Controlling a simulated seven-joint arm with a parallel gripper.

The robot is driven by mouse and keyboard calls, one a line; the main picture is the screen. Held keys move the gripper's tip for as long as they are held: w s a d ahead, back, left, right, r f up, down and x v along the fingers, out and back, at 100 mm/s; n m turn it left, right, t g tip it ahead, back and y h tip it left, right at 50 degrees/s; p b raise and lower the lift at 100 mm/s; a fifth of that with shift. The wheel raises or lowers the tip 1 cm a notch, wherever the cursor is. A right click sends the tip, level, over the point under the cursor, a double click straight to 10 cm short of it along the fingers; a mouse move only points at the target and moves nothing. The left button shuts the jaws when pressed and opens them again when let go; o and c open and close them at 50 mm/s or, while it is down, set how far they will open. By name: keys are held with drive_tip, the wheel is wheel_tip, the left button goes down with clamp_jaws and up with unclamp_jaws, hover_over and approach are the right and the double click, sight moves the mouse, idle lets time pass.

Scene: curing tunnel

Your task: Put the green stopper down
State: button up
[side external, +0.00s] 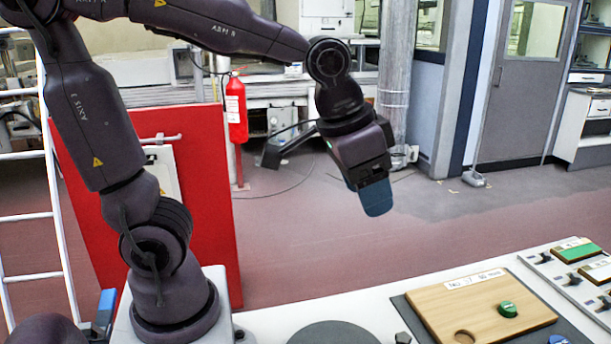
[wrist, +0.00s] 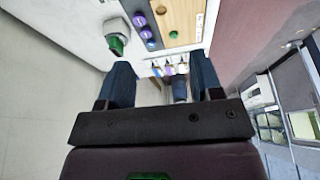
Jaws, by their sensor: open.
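The green stopper (side external: 508,309) rests on the right part of the wooden board (side external: 440,307) on the white bench. In the wrist view the green stopper (wrist: 173,34) also shows on the wooden board (wrist: 187,12), near the top of the picture. My gripper (side external: 376,208) hangs in the air, tilted, well above and to the left of the board, apart from the stopper. In the wrist view my gripper (wrist: 160,66) has its two blue fingers spread, with nothing held between them.
The board has a round recess (side external: 464,337) near its front edge. A blue stopper (side external: 558,340) is partly cut off at the bottom. A grey panel with switches (side external: 567,276) stands to the right. A dark round disc (side external: 333,333) lies on the bench at left.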

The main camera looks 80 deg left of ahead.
drive_tip(key=s+a+r+t, duration=0.1)
drive_tip(key=s+a, duration=0.1)
drive_tip(key=s, duration=0.4)
drive_tip(key=shift+s+a+n, duration=0.25)
drive_tip(key=shift+a+n, duration=0.05)
drive_tip(key=shift+a, duration=0.1)
drive_tip(key=shift+s+a+t, duration=0.15)
drive_tip(key=shift+s+t, duration=0.15)
drive_tip(key=shift+s, duration=0.2)
drive_tip(key=shift+c, duration=1.1)
